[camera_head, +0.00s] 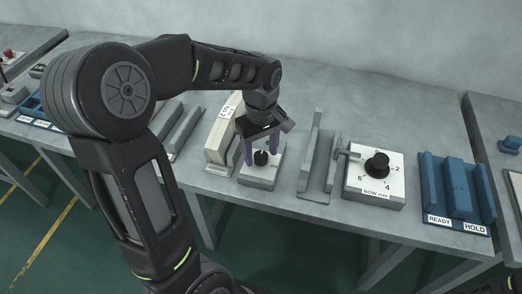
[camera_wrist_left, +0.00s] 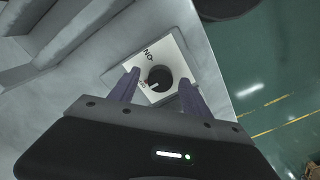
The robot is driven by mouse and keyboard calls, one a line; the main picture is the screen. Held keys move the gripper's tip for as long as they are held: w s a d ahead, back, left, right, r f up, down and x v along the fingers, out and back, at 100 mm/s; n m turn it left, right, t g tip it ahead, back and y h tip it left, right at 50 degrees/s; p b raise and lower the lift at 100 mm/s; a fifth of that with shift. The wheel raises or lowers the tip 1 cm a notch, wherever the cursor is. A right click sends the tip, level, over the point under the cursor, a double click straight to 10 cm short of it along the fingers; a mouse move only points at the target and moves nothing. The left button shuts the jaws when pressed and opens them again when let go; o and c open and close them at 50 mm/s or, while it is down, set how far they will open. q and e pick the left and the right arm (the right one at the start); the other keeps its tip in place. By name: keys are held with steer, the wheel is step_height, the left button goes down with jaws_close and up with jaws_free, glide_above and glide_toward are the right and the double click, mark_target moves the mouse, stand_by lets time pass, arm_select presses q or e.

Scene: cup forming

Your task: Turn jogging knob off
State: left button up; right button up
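The jogging knob (camera_head: 261,157) is a small black knob on a grey box with a white top plate, near the table's front edge. It also shows in the left wrist view (camera_wrist_left: 161,76), with a white pointer mark directed to the left, near a small red marking I cannot read clearly. An ON label (camera_wrist_left: 148,53) is printed above the knob, upside down there. My left gripper (camera_head: 261,148) is open. Its two purple fingers are on either side of the knob, with gaps visible in the left wrist view (camera_wrist_left: 157,93). My right gripper is not in view.
A cream block (camera_head: 222,128) stands just left of the knob box. A grey channel fixture (camera_head: 318,160) and a bigger numbered dial (camera_head: 377,164) stand to the right. A blue READY/HOLD rack (camera_head: 457,189) is farther right. Bare table lies behind.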

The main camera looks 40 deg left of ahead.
mark_target(261, 155)
arm_select(q)
steer(key=shift+r, duration=0.1)
step_height(261, 155, up, 8)
steer(key=shift+f, duration=0.2)
stand_by(0.3)
stand_by(0.5)
